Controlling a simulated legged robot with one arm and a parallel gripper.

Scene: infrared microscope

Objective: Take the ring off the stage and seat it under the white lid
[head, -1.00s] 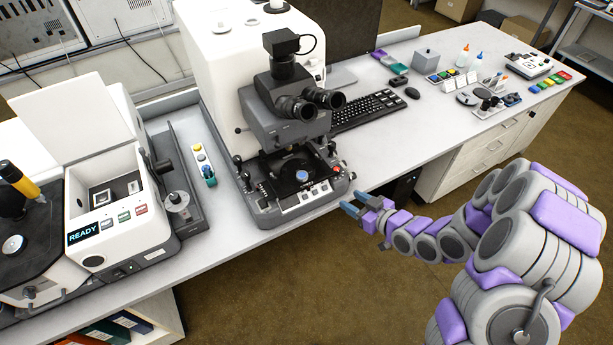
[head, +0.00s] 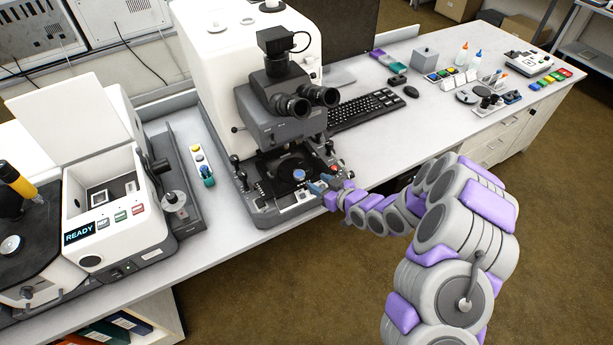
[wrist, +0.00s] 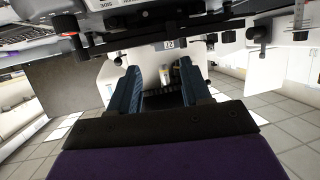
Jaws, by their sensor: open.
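The microscope stage (head: 277,176) is a black plate under the binocular head. A small round blue-grey piece (head: 299,174) sits on it, likely the ring; its shape is too small to tell. My gripper (head: 318,184) is open at the stage's front right, just right of that piece. The wrist view shows both blue fingers (wrist: 165,92) apart with nothing held. The ring cannot be made out in the wrist view. The white lid (head: 62,112) stands raised at the left, behind a white instrument box (head: 130,226) with an open recess (head: 108,196).
The microscope's eyepieces (head: 308,100) overhang the stage. A keyboard (head: 366,109) and mouse (head: 411,92) lie to the right.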

